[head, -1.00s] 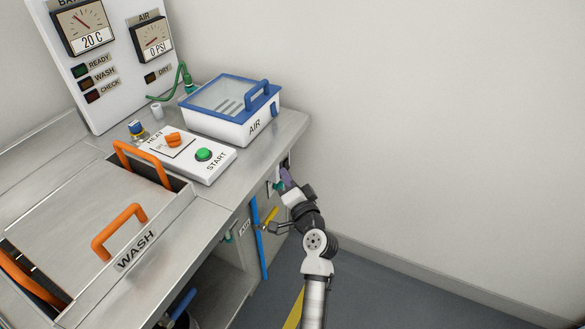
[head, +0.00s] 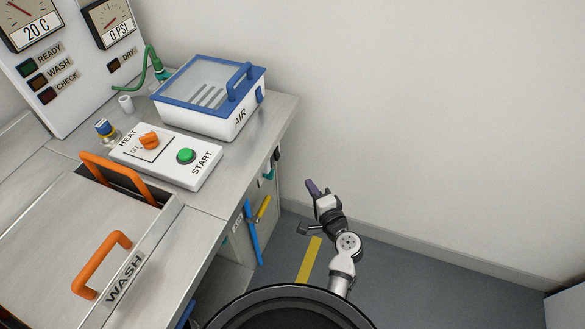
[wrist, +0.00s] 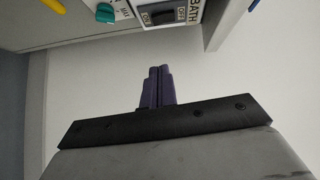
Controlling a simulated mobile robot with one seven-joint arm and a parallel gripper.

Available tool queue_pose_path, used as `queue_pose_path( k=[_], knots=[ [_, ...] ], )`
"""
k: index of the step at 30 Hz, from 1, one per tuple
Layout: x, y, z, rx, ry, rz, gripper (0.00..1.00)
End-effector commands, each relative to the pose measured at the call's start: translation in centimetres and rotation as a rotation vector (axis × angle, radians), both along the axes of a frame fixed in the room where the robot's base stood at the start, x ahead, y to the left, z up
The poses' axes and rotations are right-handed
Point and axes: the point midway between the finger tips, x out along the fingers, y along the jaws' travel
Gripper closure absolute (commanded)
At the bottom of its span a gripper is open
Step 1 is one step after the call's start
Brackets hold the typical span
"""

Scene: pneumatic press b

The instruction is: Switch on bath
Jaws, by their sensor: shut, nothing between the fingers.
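The bath switch (wrist: 163,17) is a dark rocker on a white plate marked BATH and OFF, at the top of the wrist view. My gripper (wrist: 160,72) shows below it with its purple fingers together and empty, apart from the switch. In the head view my gripper (head: 311,186) hangs in the open to the right of the cabinet's side panel.
A teal knob (wrist: 105,13) marked MAX sits left of the switch. Yellow (head: 263,208) and blue (head: 252,232) handles stick out of the cabinet side. The counter holds the blue-lidded AIR box (head: 205,119) and the HEAT/START panel (head: 200,174). Free floor lies to the right.

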Motion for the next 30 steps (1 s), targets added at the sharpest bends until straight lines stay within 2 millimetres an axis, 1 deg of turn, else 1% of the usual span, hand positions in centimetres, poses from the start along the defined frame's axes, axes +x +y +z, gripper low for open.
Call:
queue_pose_path(
  k=[5,12,16,18,22,25,30],
  knots=[
    [2.2,0.9,0.1,0.001,-0.002,0.002,1.00],
    [7.0,3.0,-0.2,0.001,-0.002,0.003,1.00],
    [9.4,3.9,-0.5,0.001,-0.002,0.002,1.00],
    [9.6,5.2,-0.7,0.001,0.002,0.005,1.00],
    [10.2,6.6,-1.0,0.000,0.000,0.003,1.00],
    [10.4,7.2,-1.1,0.000,-0.001,0.002,1.00],
    [10.5,7.4,-1.2,-0.001,-0.002,0.001,1.00]
  ],
)
